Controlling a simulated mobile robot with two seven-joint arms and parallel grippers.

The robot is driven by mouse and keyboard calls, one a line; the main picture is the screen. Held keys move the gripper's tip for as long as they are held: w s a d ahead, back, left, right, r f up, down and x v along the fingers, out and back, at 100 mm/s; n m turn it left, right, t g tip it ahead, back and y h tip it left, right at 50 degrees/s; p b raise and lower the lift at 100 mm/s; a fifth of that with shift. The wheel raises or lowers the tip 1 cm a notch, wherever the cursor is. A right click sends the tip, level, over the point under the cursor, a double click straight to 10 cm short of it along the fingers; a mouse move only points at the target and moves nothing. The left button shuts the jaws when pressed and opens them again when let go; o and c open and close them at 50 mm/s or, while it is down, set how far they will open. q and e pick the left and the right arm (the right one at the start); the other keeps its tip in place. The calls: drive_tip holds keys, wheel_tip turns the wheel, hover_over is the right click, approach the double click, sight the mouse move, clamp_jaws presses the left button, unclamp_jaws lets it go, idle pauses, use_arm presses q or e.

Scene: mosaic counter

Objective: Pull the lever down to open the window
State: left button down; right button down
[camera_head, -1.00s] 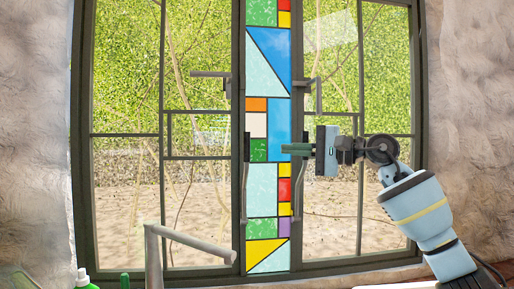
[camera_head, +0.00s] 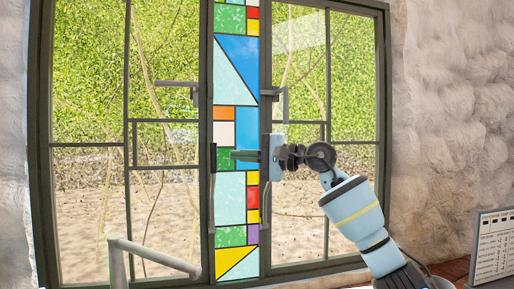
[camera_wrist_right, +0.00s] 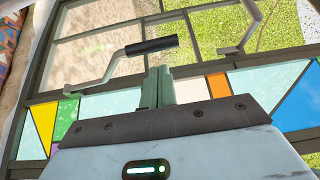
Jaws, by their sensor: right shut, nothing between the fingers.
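The window (camera_head: 130,170) has dark frames and a stained-glass strip down its middle. A grey lever (camera_head: 212,205) stands upright on the strip's left edge; in the right wrist view its dark grip (camera_wrist_right: 152,46) shows just beyond my fingertips. A second lever (camera_head: 176,84), higher up, points left; it also shows in the right wrist view (camera_wrist_right: 243,28). Another lever (camera_head: 284,102) is on the right casement. My right gripper (camera_head: 234,155) is shut and empty in front of the strip, its tips pointing left, apparently short of the upright lever. My left gripper is not in view.
A grey bent bar (camera_head: 150,254), perhaps a tap, stands in the left foreground. A white panel with text (camera_head: 493,246) is at the lower right. Rough pale wall (camera_head: 445,130) flanks the window. The space left of my right fingertips looks free up to the levers.

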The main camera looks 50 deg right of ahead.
drive_tip(key=p+x, duration=0.1)
drive_tip(key=x, duration=0.4)
drive_tip(key=shift+s+f, duration=0.1)
drive_tip(key=shift+f, duration=0.05)
